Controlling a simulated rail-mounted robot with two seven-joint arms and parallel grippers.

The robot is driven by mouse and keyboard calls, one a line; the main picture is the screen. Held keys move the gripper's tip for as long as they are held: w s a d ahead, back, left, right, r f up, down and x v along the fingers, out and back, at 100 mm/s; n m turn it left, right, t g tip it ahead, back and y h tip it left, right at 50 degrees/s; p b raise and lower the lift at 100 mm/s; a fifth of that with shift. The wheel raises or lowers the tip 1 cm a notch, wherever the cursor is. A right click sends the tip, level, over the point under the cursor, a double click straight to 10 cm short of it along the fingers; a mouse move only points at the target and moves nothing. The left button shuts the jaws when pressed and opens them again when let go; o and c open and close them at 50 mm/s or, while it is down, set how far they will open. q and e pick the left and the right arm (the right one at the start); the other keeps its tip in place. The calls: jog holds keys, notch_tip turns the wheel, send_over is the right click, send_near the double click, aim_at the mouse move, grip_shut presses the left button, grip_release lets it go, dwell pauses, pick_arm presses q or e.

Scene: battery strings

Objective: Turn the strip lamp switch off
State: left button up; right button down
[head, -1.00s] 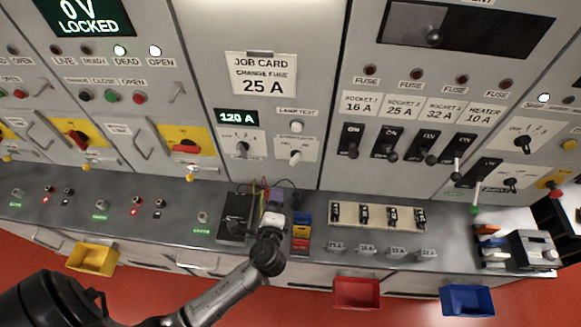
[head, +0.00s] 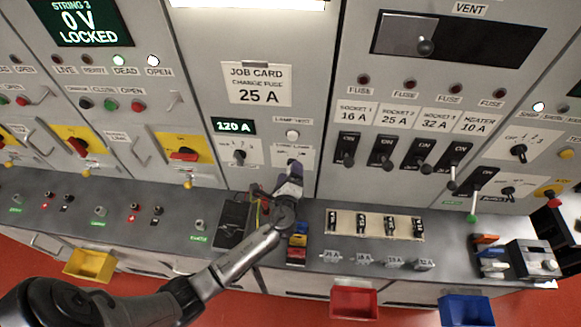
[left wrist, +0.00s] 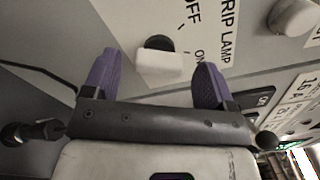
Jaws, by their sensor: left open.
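The strip lamp switch (left wrist: 158,62) is a white lever on a dark round base, on an upright grey panel. In the left wrist view its lever leans toward the ON mark, away from the OFF mark. My left gripper (left wrist: 157,80) is open, with one purple finger on each side of the lever, and visible gaps between. In the head view my left gripper (head: 290,180) is in front of the switch plate and mostly hides the switch. The strip lamp (head: 250,3) at the top edge is bright. My right gripper is not in view.
A lamp test button (head: 292,134) sits just above the switch, and a rotary selector (head: 239,156) to its left. Below on the bench are a black case (head: 233,222), coloured blocks (head: 298,244) and a fuse rack (head: 375,224). Several fuse switches stand to the right.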

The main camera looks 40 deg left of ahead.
pick_arm(q)
jog(key=shift+x, duration=1.1)
jog(key=shift+c, duration=0.4)
jog(key=c, duration=0.9)
jog(key=shift+o, duration=0.3)
jog(key=shift+f+n+b, duration=0.25)
jog(key=shift+n+b, duration=0.25)
jog(key=shift+b, duration=0.25)
jog(key=n+b, duration=0.5)
jog(key=shift+f+b, duration=0.1)
jog(key=shift+b, duration=0.25)
jog(key=n+b, duration=0.3)
jog(key=n, duration=0.2)
jog(key=shift+b, duration=0.4)
jog(key=shift+n, duration=0.4)
jog(key=shift+b, duration=0.3)
